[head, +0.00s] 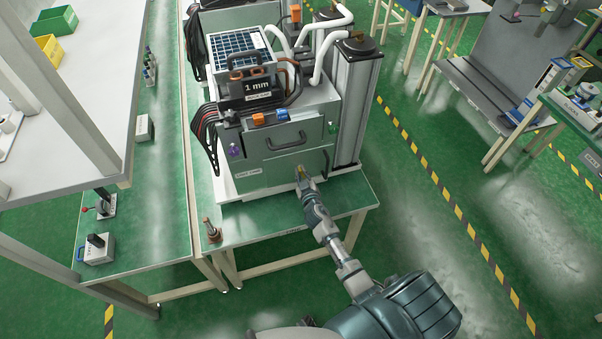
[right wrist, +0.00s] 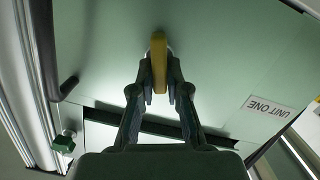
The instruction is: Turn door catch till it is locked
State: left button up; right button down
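The door catch (right wrist: 158,62) is a small yellow lever on the pale green front of the cabinet (head: 252,177). In the right wrist view its long side runs up and down the picture. My right gripper (right wrist: 160,85) has its two fingers close in on both sides of the catch and looks shut on it. In the head view the right gripper (head: 302,178) reaches the cabinet's lower front, and its fingers partly hide the catch (head: 299,170). My left gripper is not in view.
A dark drawer handle (head: 286,141) sits above the catch. A green knob (right wrist: 64,142) and a "UNIT ONE" label (right wrist: 268,105) show in the wrist view. A brown-topped post (head: 212,231) stands on the green bench (head: 270,240) left of my arm.

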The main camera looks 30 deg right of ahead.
jog(key=shift+f, duration=0.1)
jog(key=shift+s+m+y, duration=0.1)
jog(key=shift+m+y, duration=0.2)
jog(key=shift+m, duration=0.7)
jog(key=shift+d+m+y, duration=0.15)
jog(key=shift+m+y, duration=0.15)
jog(key=shift+m, duration=0.5)
jog(key=c, duration=1.1)
grip_release()
